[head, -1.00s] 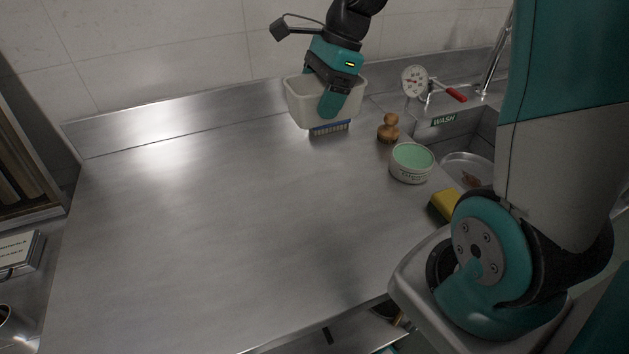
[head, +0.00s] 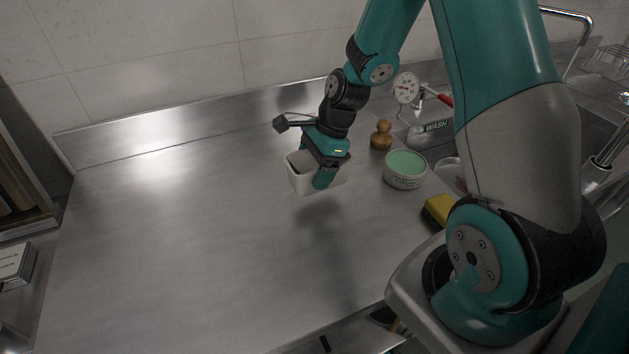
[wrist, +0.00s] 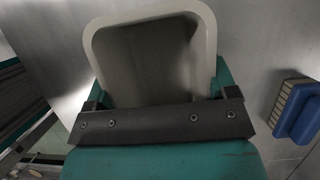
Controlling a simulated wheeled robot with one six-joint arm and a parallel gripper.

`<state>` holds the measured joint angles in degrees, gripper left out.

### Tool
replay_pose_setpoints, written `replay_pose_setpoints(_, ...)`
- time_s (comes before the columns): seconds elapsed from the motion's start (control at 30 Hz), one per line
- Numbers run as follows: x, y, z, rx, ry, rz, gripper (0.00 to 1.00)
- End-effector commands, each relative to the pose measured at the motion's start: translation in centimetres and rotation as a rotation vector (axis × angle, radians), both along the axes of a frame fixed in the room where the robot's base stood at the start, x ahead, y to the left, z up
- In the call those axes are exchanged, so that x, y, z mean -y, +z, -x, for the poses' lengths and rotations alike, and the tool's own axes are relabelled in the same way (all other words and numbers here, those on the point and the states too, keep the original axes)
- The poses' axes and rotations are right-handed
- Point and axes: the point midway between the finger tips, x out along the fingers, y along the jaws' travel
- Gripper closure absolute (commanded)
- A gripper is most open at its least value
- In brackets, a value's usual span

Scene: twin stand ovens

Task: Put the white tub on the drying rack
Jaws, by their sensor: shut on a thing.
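The white tub (head: 299,180) is in my gripper (head: 322,168), held in the air above the steel worktop with its shadow below it. One teal finger lies against the near outside of the tub. In the wrist view the tub's open top (wrist: 150,16) fills the space beyond the gripper (wrist: 158,100), and its inside looks empty. A wire rack (head: 606,62), which looks like the drying rack, stands at the far right beyond the sink, partly cut off by the picture edge.
A round tub with a green top (head: 405,169), a wooden-knobbed brush (head: 381,136) and a yellow sponge (head: 438,210) stand right of my gripper. A blue brush (wrist: 298,112) shows in the wrist view. The sink (head: 540,125) has a tall tap. The worktop's left (head: 170,240) is clear.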

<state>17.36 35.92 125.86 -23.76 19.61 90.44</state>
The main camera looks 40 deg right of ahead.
Motion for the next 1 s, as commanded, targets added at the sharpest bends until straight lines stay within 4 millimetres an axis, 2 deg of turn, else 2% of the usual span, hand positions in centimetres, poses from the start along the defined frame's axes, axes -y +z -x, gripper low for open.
replay_pose_setpoints(0.2, 0.0, -3.1, 0.1, -0.004, 0.000, -0.001, 0.46)
replay_pose_setpoints(0.3, 0.0, -3.8, 0.1, -0.003, 0.000, -0.001, 0.46)
replay_pose_setpoints(0.87, 0.0, -5.2, 0.0, 0.000, 0.000, 0.000, 0.46)
replay_pose_setpoints(0.9, 0.0, -5.2, 0.0, 0.000, 0.000, 0.001, 0.19)
replay_pose_setpoints(1.0, 0.0, -5.1, 0.0, 0.000, 0.000, 0.001, 0.00)
